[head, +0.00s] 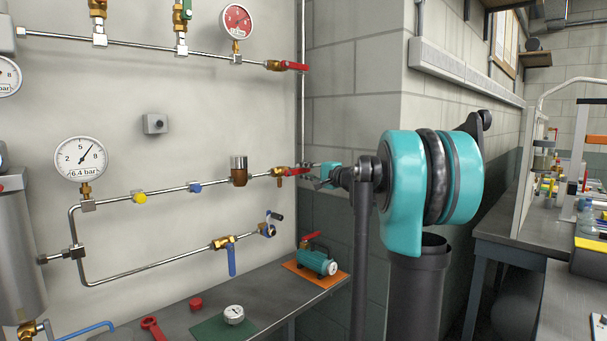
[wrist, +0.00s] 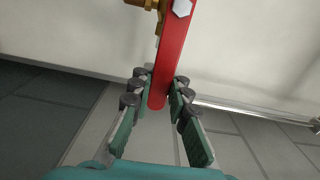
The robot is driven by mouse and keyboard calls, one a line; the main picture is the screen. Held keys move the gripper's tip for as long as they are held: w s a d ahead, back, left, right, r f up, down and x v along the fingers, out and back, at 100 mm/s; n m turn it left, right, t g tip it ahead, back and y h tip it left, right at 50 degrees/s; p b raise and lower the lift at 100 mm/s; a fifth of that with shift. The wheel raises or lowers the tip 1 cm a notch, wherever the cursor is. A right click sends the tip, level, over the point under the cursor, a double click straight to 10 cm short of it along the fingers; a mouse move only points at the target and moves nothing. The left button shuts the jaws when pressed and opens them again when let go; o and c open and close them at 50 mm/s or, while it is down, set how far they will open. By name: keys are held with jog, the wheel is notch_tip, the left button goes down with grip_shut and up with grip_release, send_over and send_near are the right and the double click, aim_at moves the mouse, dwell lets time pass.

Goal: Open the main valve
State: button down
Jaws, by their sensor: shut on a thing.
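A brass valve (head: 279,173) with a red lever (head: 296,171) sits at the right end of the middle pipe on the wall panel. In the head view the lever points right, roughly along the pipe. My gripper (head: 315,180) is at the lever's free end, partly hidden by my own arm. In the wrist view the red lever (wrist: 173,58) runs down between the fingers of my gripper (wrist: 157,92), which is shut on its tip. The brass body (wrist: 143,4) and a bolt head show at the top edge. No label naming the main valve is legible.
Another red-lever valve (head: 287,66) is on the upper pipe. A blue-lever valve (head: 229,250) and a gauge (head: 81,159) are left on the panel. A small teal pump (head: 317,262) stands on the bench (head: 270,300) below. A wall corner rises close behind my arm.

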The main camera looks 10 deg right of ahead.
jog(key=c, duration=1.4)
grip_release()
jog(key=shift+s+d, duration=0.15)
jog(key=shift+v, duration=0.85)
jog(key=v, duration=0.6)
